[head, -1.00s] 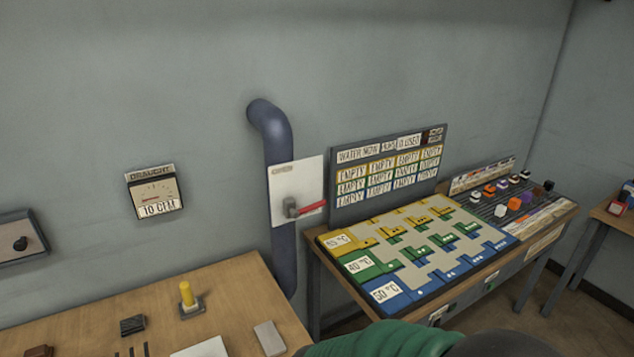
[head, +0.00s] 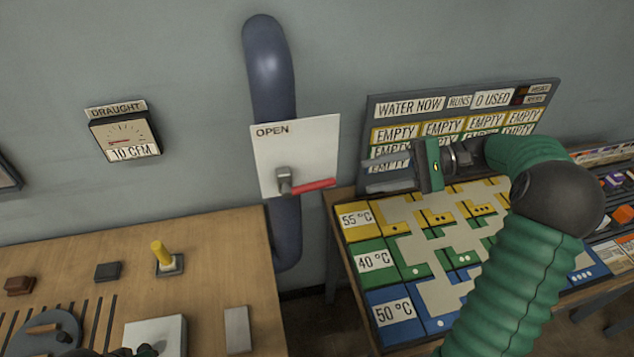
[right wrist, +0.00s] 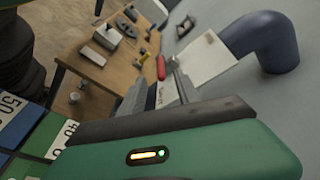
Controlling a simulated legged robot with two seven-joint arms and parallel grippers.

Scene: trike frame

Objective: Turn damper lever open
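The damper lever (head: 314,186) has a red handle on a grey pivot. It lies nearly level, pointing right, on a white plate (head: 297,145) marked OPEN at its upper left. My right gripper (head: 368,175) is open and empty, to the right of the handle's end and apart from it, its fingers pointing left. In the right wrist view the red handle (right wrist: 161,67) shows just beyond the two fingertips, with the white plate (right wrist: 207,60) to its right. My left gripper is not clearly visible.
A blue pipe (head: 268,75) runs behind the plate. The draught gauge (head: 125,138) reads 10 CFM. A wooden table (head: 200,260) with a yellow peg (head: 161,252) stands below left. A sloped board with coloured tiles (head: 375,262) and an upright sign panel (head: 460,95) are near my right arm.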

